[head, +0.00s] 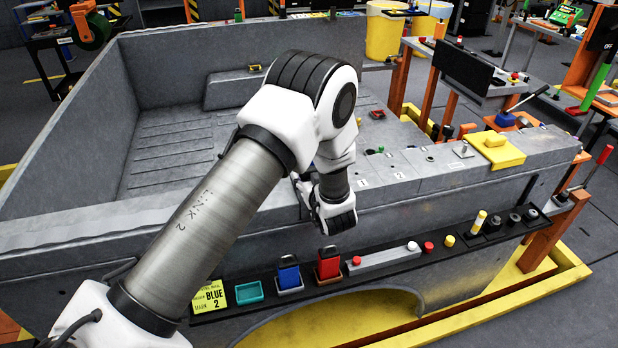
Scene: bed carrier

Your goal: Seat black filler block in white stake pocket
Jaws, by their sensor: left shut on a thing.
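My left arm reaches in from the lower left across the grey truck bed. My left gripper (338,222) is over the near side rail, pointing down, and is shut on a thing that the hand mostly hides. I see no black filler block standing free on the rail or shelf. The bed rail (425,165) has several small fittings and labels on its top, right of my gripper. A pale plate (463,151) sits farther right on it. I cannot tell which fitting is the white stake pocket; the hand may cover it. My right gripper is not in view.
A yellow fixture (495,149) sits on the rail's right. The bed floor is largely clear.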

